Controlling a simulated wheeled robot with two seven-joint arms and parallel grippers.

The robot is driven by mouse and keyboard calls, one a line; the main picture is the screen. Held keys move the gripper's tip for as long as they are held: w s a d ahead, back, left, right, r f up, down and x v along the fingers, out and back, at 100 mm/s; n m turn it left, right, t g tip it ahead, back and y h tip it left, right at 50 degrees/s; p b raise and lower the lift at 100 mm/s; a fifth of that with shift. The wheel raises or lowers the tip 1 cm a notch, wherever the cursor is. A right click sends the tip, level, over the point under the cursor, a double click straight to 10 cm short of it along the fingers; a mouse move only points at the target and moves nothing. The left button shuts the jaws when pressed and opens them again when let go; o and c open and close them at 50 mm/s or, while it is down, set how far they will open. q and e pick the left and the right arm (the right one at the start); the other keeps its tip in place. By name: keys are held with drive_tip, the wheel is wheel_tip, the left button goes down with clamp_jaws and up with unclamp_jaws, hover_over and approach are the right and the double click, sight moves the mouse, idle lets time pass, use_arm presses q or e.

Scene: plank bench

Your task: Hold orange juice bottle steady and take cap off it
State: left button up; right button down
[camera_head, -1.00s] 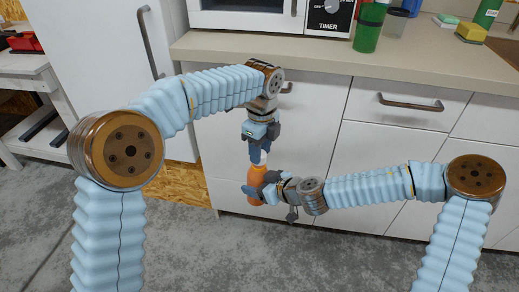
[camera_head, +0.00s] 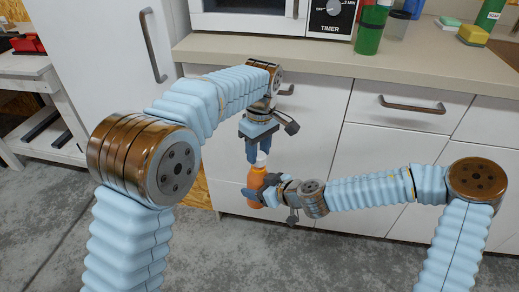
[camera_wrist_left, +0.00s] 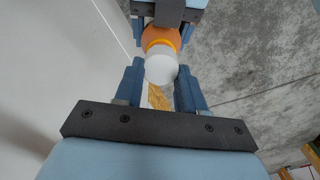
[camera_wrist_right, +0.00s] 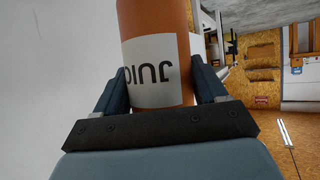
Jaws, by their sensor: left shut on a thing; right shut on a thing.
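The orange juice bottle (camera_head: 256,180) is held upright in the air in front of the cabinets, its label showing in the right wrist view (camera_wrist_right: 153,62). My right gripper (camera_head: 262,188) is shut around the bottle's body from the side. My left gripper (camera_head: 259,150) points down from above, its fingers on either side of the white cap (camera_wrist_left: 161,66), shut on it. The cap sits at the bottle's neck, in line with it; an orange ring shows just below the cap. I cannot tell whether the cap is loosened.
White cabinets and drawers with handles (camera_head: 412,106) stand behind my grippers. The countertop (camera_head: 300,48) above holds a microwave (camera_head: 270,15), a green bottle (camera_head: 370,30) and a yellow sponge (camera_head: 473,35). The floor below is clear.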

use_arm(q)
drive_tip(key=shift+r, duration=0.2)
idle(0.6)
drive_tip(key=shift+d+r, duration=0.1)
drive_tip(key=shift+r, duration=0.85)
